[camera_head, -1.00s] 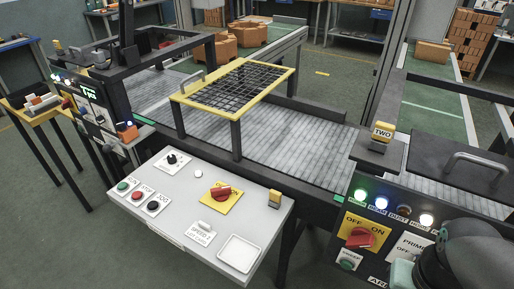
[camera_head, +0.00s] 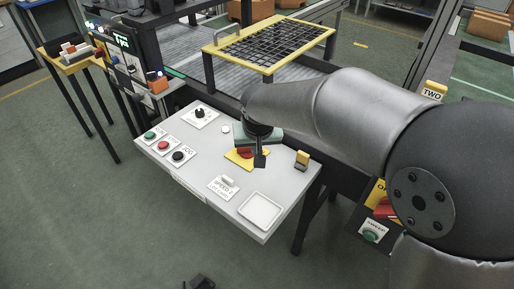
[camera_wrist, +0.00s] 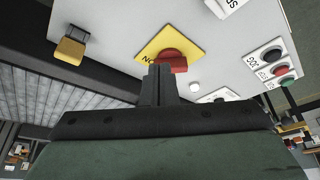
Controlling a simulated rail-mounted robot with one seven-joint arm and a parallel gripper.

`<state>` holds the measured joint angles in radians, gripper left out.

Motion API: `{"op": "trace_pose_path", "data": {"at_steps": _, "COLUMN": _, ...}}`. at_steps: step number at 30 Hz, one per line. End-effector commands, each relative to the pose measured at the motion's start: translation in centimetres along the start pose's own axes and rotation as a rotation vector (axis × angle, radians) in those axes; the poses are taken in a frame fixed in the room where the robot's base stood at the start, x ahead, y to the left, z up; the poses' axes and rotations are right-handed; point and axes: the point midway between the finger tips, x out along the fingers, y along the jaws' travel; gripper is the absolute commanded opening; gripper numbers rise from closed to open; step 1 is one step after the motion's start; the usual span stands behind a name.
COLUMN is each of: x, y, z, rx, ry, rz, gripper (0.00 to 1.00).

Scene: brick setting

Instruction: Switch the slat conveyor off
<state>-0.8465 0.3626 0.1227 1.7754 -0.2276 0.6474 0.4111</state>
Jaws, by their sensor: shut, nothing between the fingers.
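The slat conveyor (camera_head: 235,80) has grey slats and runs behind the white control panel (camera_head: 205,172). On the panel, a red rotary knob (camera_head: 243,153) sits on a yellow plate (camera_head: 233,158). My gripper (camera_head: 259,163) is shut and empty, pointing down over this plate and partly hiding the knob in the head view. In the wrist view the fingertips (camera_wrist: 160,70) are right beside the red knob (camera_wrist: 173,60), overlapping its edge; I cannot tell if they touch. "ON" shows on the yellow plate (camera_wrist: 165,38) beside the fingertips. The knob's exact setting is unclear.
My arm partly hides a second red knob (camera_head: 385,208) at right.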

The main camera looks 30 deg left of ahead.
Motion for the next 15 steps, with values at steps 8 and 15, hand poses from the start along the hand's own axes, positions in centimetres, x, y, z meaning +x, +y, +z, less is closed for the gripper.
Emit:
{"op": "trace_pose_path", "data": {"at_steps": 8, "x": 0.0, "y": 0.0, "z": 0.0, "rx": 0.000, "ry": 0.000, "rz": 0.000, "gripper": 0.00}}
{"op": "trace_pose_path", "data": {"at_steps": 15, "x": 1.9, "y": 0.0, "z": 0.0, "rx": 0.000, "ry": -0.004, "rz": 0.001, "gripper": 0.00}}
